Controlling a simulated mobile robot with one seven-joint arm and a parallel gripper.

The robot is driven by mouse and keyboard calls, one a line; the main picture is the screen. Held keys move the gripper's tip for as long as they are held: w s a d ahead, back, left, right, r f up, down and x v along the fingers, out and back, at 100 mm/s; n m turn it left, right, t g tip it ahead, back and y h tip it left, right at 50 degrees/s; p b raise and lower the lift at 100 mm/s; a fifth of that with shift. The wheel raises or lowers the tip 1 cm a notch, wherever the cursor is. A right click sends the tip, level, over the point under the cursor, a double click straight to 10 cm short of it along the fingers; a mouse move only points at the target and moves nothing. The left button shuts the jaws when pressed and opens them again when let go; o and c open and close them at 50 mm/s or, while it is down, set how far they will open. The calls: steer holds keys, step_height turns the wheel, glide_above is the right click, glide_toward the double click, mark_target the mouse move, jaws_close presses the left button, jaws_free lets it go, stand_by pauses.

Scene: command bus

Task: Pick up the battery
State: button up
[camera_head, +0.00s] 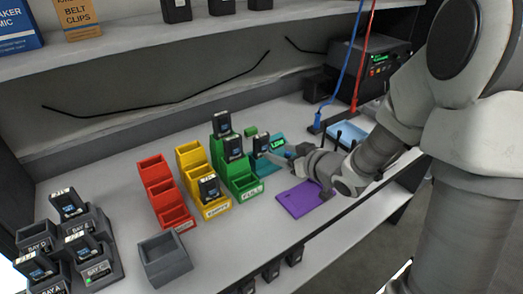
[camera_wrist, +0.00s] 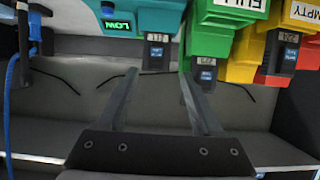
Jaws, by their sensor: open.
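Several dark batteries with pale labels are in view, and the task does not say which one is meant. One battery (camera_head: 261,144) stands at the teal tester (camera_head: 277,142), whose screen (camera_wrist: 118,26) reads LOW. In the wrist view this battery (camera_wrist: 157,55) shows upside down, ahead of and between my fingertips. My gripper (camera_wrist: 158,68) is open and empty, and a gap to the battery seems to remain. In the head view my gripper (camera_head: 274,157) is beside the battery, its fingers small and partly hard to make out. Other batteries stand in the green bins (camera_head: 242,181) and a yellow bin (camera_head: 190,156).
Red bins (camera_head: 151,167) and a grey bin (camera_head: 164,258) stand to the left. Batteries sit in grey bays (camera_head: 107,254) at far left. A purple mat (camera_head: 299,199) lies clear in front of my arm. A black device (camera_head: 374,66) with red and blue cables stands behind.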

mark_target(265, 145)
steer(key=shift+d+f+b+x, duration=0.15)
steer(key=shift+b+x, duration=0.15)
steer(key=shift+x, duration=0.95)
steer(key=shift+d+f+b+x, duration=0.1)
steer(key=shift+b+x, duration=0.15)
steer(key=shift+x, duration=1)
steer(key=shift+d+f+b+x, duration=0.15)
steer(key=shift+b+x, duration=0.15)
steer(key=shift+x, duration=0.95)
jaws_close()
steer(key=shift+r, duration=0.1)
steer(key=shift+r, duration=0.45)
steer(key=w+d+r+p, duration=0.2)
steer(key=d+r+p, duration=0.4)
steer(key=d+r, duration=0.4)
steer(key=shift+w+d, duration=0.25)
steer(key=shift+d, duration=0.45)
